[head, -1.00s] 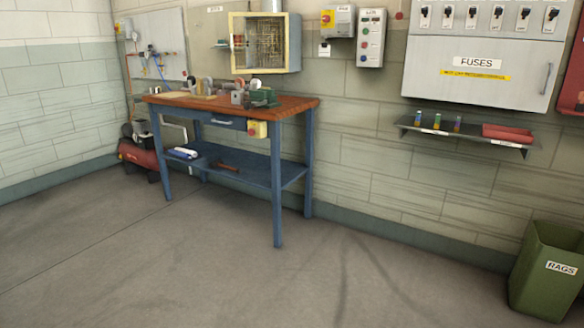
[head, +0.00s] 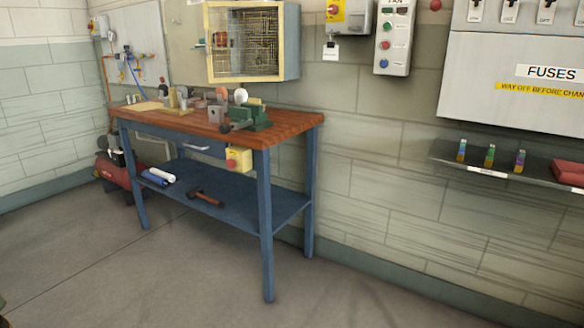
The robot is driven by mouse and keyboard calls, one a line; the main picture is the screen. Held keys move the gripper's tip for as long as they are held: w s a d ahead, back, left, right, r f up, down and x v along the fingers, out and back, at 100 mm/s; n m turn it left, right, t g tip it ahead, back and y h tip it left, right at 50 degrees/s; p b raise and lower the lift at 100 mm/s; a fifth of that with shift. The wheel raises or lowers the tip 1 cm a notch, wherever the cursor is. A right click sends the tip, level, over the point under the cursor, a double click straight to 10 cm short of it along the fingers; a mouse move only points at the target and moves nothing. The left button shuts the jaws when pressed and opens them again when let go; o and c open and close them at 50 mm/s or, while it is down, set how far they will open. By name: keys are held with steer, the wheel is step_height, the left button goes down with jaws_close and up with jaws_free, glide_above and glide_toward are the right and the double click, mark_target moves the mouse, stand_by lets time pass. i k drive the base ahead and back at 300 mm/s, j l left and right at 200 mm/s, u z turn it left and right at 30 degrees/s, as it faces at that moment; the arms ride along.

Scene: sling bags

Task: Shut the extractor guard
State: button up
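The extractor guard looks to be the yellow-framed mesh panel (head: 254,42) at the front of a grey box (head: 291,42) on the wall above the workbench. Its top is cut off by the picture edge. From this distance I cannot tell whether the panel is fully shut or ajar. My gripper is not in view.
The blue workbench with a wooden top (head: 290,119) stands below the box. A green vise (head: 250,118) and small tools lie on it. A yellow switch box (head: 238,159) hangs at its front. A fan control box (head: 395,38) is to the right. The floor (head: 185,265) in front is clear.

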mark_target(206, 5)
steer(key=i+l+u, duration=0.25)
steer(key=i, duration=0.25)
steer(key=i+l+u, duration=0.25)
steer(key=i, duration=0.25)
